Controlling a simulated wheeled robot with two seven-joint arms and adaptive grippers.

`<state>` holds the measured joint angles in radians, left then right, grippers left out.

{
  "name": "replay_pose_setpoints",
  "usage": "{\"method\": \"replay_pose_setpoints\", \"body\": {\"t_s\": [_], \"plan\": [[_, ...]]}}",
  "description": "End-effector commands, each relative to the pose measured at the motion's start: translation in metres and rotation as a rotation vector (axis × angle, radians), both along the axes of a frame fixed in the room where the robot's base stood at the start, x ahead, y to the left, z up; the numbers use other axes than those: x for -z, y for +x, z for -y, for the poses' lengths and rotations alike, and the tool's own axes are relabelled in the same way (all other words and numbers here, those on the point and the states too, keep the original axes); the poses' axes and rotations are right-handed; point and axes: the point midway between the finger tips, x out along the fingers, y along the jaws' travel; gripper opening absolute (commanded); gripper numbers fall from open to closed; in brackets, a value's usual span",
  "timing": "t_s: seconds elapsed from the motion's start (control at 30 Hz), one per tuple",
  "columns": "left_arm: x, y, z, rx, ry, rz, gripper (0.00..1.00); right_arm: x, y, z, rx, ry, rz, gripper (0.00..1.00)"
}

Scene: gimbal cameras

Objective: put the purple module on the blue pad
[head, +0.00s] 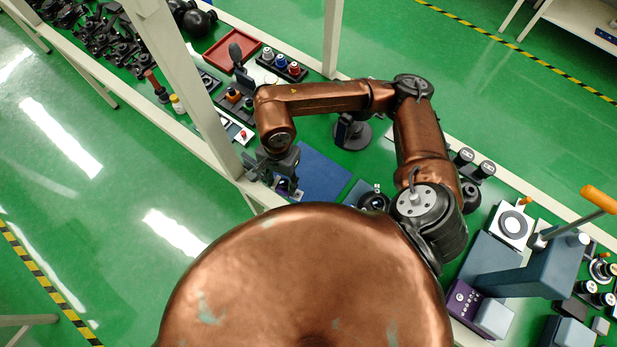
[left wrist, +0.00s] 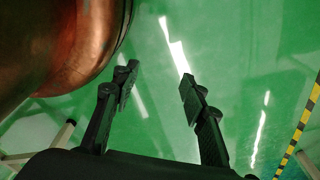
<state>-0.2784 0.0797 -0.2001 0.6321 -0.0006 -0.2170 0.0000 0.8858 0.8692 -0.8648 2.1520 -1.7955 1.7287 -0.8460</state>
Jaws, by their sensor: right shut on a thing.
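The blue pad (head: 322,174) lies flat on the bench in the head view. My right gripper (head: 287,181) is at the pad's left edge, pointing down and shut on the purple module (head: 284,187). Only a small bluish-purple part of the module shows between the dark jaws. I cannot tell whether it touches the bench or the pad. My left gripper (left wrist: 157,88) is open and empty in the left wrist view, over the green floor. It does not show in the head view.
A red tray (head: 232,48) and a rack of small bottles (head: 282,66) stand behind my right arm. A larger purple box (head: 464,300) and a grey-blue machine with an orange handle (head: 600,198) stand at the right. A pale upright post (head: 190,85) rises left of the gripper.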

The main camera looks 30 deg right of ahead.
Motion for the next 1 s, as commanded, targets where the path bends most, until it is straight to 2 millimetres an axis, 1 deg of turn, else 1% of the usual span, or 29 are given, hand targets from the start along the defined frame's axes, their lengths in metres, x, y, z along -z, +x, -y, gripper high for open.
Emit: {"method": "replay_pose_setpoints", "body": {"t_s": [0.03, 0.1, 0.23, 0.3, 0.37, 0.4, 0.53, 0.67, 0.7, 0.83, 1.0], "plan": [[0.003, -0.004, 0.001, -0.001, 0.000, -0.007, 0.40, 0.003, -0.005, -0.005, 0.049, 0.008, -0.002, 0.14], [0.005, -0.012, 0.001, -0.003, -0.001, -0.017, 0.40, 0.004, -0.008, -0.009, 0.110, 0.012, -0.002, 0.14], [0.005, -0.033, 0.001, -0.010, 0.000, -0.041, 0.40, 0.006, -0.009, -0.010, 0.172, 0.017, -0.003, 0.14], [0.005, -0.042, 0.000, -0.011, 0.001, -0.052, 0.40, 0.010, -0.005, -0.002, 0.186, 0.016, -0.004, 0.14], [0.004, -0.046, 0.000, -0.012, 0.002, -0.058, 0.40, 0.014, 0.001, 0.008, 0.189, 0.015, -0.005, 0.14], [0.002, -0.047, -0.001, -0.012, 0.002, -0.059, 0.40, 0.018, 0.006, 0.016, 0.190, 0.014, -0.004, 0.14], [-0.001, -0.043, -0.002, -0.011, 0.003, -0.054, 0.40, 0.032, 0.022, 0.042, 0.189, 0.013, -0.005, 0.14], [-0.005, -0.030, -0.001, -0.008, 0.002, -0.037, 0.40, 0.045, 0.038, 0.068, 0.186, 0.014, -0.005, 0.14], [-0.005, -0.026, -0.001, -0.007, 0.002, -0.032, 0.40, 0.054, 0.041, 0.072, 0.185, 0.016, -0.006, 0.14], [-0.007, -0.015, 0.000, -0.005, 0.001, -0.018, 0.40, 0.077, 0.050, 0.087, 0.184, 0.016, -0.006, 0.14], [-0.008, -0.016, -0.001, -0.005, 0.001, -0.020, 0.40, 0.092, 0.058, 0.098, 0.180, 0.018, -0.003, 0.14]]}}
